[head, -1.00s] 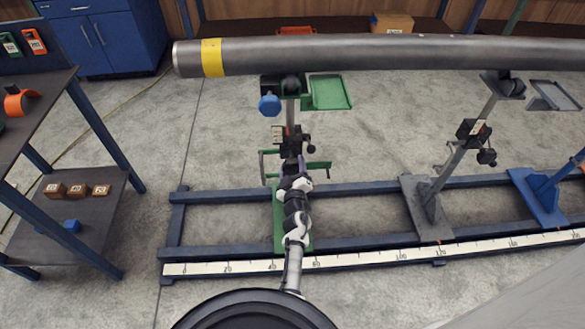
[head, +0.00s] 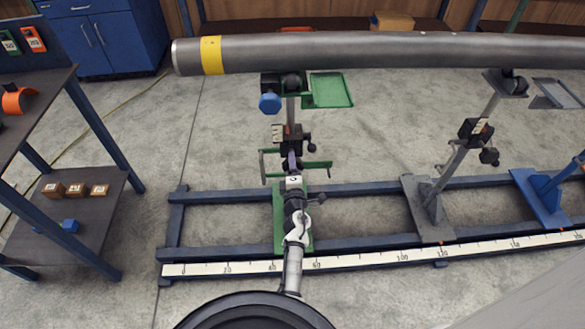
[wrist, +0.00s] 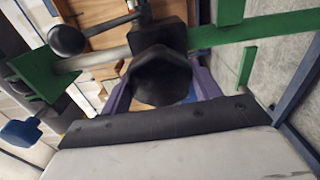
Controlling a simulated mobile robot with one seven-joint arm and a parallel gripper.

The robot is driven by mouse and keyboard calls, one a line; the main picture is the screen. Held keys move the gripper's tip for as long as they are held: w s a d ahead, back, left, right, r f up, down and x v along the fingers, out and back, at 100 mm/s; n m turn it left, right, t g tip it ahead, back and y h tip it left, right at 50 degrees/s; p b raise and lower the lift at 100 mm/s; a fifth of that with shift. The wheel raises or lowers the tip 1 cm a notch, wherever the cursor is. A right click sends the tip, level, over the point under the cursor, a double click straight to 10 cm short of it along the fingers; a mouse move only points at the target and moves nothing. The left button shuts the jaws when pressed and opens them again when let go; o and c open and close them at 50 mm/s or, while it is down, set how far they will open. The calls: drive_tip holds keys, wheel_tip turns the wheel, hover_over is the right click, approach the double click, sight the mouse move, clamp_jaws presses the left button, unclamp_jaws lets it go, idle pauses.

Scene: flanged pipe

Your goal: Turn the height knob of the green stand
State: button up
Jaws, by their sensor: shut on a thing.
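The green stand (head: 279,205) stands on the blue rail frame, with a green tray (head: 327,90) and a blue knob (head: 270,103) at its top, under the pipe. My gripper (head: 291,162) is at the front of the stand's post, at the black clamp block. In the wrist view the black height knob (wrist: 162,80) sits between my purple fingers, which are shut on it. The blue knob also shows at the left of the wrist view (wrist: 20,132). A smaller black ball knob (wrist: 67,40) is beside the held one. In the head view my gripper hides the held knob.
A long grey pipe (head: 380,54) with a yellow band spans above the stand. A grey stand (head: 430,205) and a blue stand (head: 545,195) are to the right on the rail frame (head: 350,250). A dark shelf unit (head: 75,225) stands at left. Floor between is clear.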

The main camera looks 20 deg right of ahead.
drive_tip(key=shift+r+n, duration=0.1)
drive_tip(key=shift+n, duration=0.5)
drive_tip(key=o, duration=1)
